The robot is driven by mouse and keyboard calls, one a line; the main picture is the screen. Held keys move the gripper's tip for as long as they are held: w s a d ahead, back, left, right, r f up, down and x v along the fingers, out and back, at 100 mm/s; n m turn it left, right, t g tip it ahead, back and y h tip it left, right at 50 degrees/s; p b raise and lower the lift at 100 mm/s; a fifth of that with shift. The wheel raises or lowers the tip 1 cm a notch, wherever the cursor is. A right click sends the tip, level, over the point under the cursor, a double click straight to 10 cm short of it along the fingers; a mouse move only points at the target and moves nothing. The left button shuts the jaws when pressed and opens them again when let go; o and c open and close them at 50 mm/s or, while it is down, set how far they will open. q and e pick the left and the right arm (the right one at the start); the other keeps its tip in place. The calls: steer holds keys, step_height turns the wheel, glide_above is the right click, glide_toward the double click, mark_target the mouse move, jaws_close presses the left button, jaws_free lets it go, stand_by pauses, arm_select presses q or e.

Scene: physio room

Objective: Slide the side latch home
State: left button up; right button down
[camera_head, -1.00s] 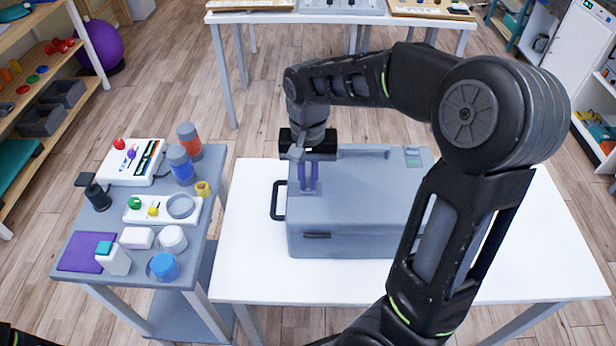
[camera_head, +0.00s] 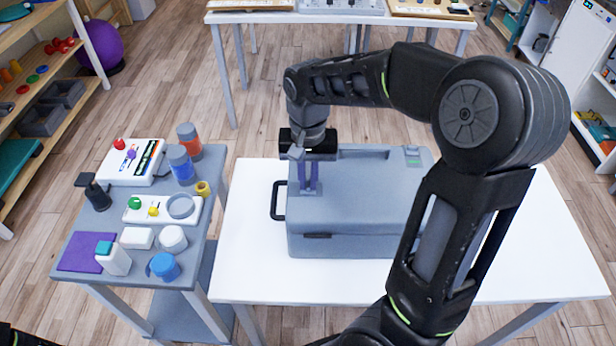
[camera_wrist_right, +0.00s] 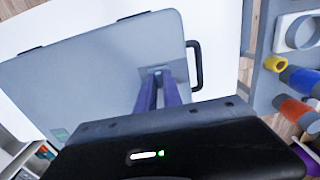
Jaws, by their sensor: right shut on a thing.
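A grey-blue case (camera_head: 355,200) lies closed on the white table, with a black handle (camera_head: 276,200) on its left side. A small grey latch (camera_head: 311,193) sits near the left end of its top. My right gripper (camera_head: 309,188) points down from above, its purple fingers shut on the latch. In the right wrist view, the fingers (camera_wrist_right: 155,80) meet the latch's plate (camera_wrist_right: 157,70) near the handle side of the case (camera_wrist_right: 90,70). The fingers hide most of the latch, so its exact position along its travel cannot be told. My left gripper is not in view.
A grey side table (camera_head: 190,262) to the left holds bottles, a ring board, jars and a purple pad (camera_head: 87,252). The white table (camera_head: 245,270) is bare around the case.

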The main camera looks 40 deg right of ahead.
mark_target(295, 190)
steer(key=shift+w+a, duration=0.9)
steer(key=shift+a, duration=0.25)
steer(key=c, duration=1.5)
jaws_free()
steer(key=shift+r, duration=0.15)
step_height(295, 190, up, 8)
steer(key=shift+f+b, duration=0.2)
steer(key=shift+b, duration=0.2)
